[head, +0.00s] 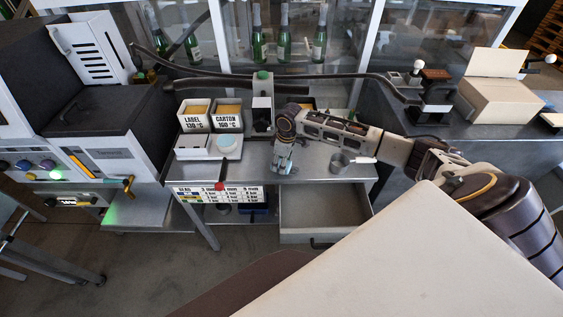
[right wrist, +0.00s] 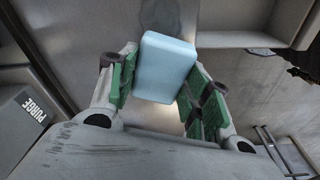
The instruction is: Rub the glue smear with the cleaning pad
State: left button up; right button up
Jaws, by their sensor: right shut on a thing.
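My right gripper (head: 285,163) is low over the metal table (head: 320,164), near its front edge and above the open drawer. In the right wrist view its green-lined fingers (right wrist: 165,88) are shut on a light blue cleaning pad (right wrist: 167,62), one finger on each side. I cannot tell whether the pad touches the surface. My left gripper is not in view.
White bins marked LABEL (head: 194,116) and CARTON (head: 227,116) stand at the back left of the table. A white tray (head: 193,149) is in front of them. An open drawer (head: 322,211) juts out below.

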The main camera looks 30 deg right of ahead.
aim_at(291, 164)
jog(key=shift+f, duration=0.95)
dwell(0.6)
jog(key=shift+d, duration=0.1)
jog(key=shift+s+d+r+p, duration=0.1)
jog(key=shift+s+d+p, duration=0.35)
jog(key=shift+d+p, duration=0.3)
jog(key=shift+s+d+r+p, duration=0.1)
jog(key=shift+s+d+p, duration=0.35)
jog(key=shift+d+p, duration=0.2)
jog(key=shift+s+f, duration=0.1)
jog(key=shift+d, duration=0.1)
jog(key=shift+s+d+p, duration=0.45)
jog(key=shift+d+p, duration=0.05)
jog(key=shift+d, duration=0.25)
jog(key=shift+s+d+f, duration=0.2)
jog(key=shift+s+d, duration=0.3)
jog(key=shift+d, duration=0.25)
jog(key=shift+r, duration=0.1)
